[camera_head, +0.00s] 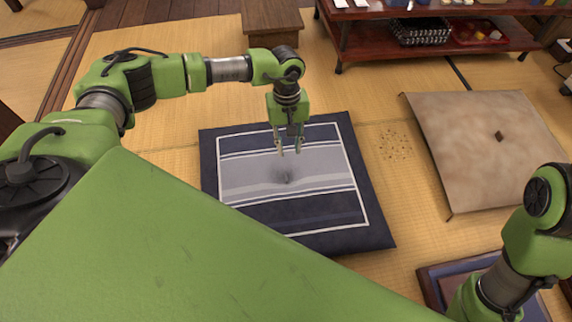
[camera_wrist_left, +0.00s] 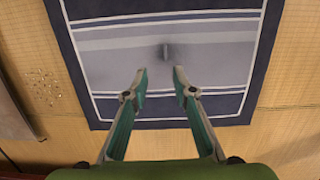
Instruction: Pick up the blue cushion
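The blue cushion (camera_head: 310,215) lies flat on the tatami in front of me. It is dark navy with a grey striped middle and a white border line, and a small dark tuft sits at its centre. My left gripper (camera_head: 289,150) hangs pointing down above the cushion, apart from it. In the left wrist view the cushion (camera_wrist_left: 210,60) fills the upper middle, and the fingers of my left gripper (camera_wrist_left: 160,80) are spread with nothing between them. My right arm shows at the lower right of the head view, but its gripper is out of view.
Another dark bordered cushion (camera_head: 440,285) is partly hidden at the lower right. A wooden shelf (camera_head: 440,45) with a black basket (camera_head: 420,32) and a small wooden block (camera_head: 270,18) stand at the back. Crumbs (camera_head: 395,143) are scattered on the tatami between the cushions.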

